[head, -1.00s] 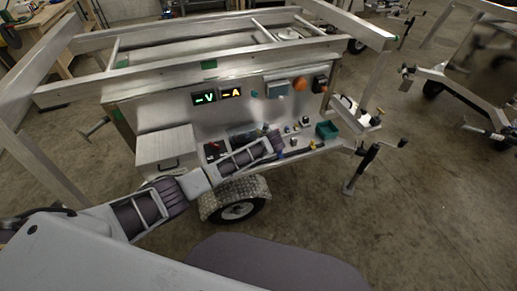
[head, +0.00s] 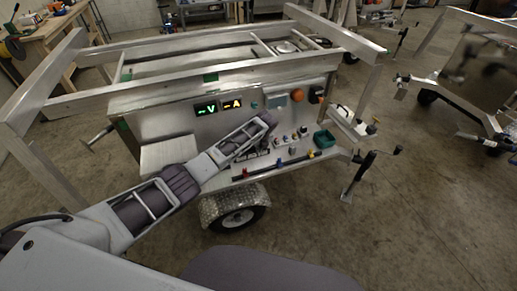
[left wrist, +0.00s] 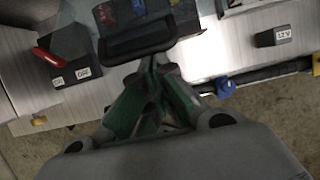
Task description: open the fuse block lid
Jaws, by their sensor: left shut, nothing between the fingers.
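In the left wrist view the fuse block (left wrist: 122,12) is at the top, with red and blue fuses partly showing. A dark lid edge or frame (left wrist: 138,42) lies along its near side; I cannot tell the lid's exact angle. My left gripper (left wrist: 150,66) has green-sided fingers, shut and empty, with the tips right by that dark edge. Whether they touch it is unclear. In the head view my left forearm hides the fuse block and the gripper. My right gripper is not in view.
A black switch box with a red lever (left wrist: 68,58) is left of the fuse block, and a 12V socket (left wrist: 275,37) is right.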

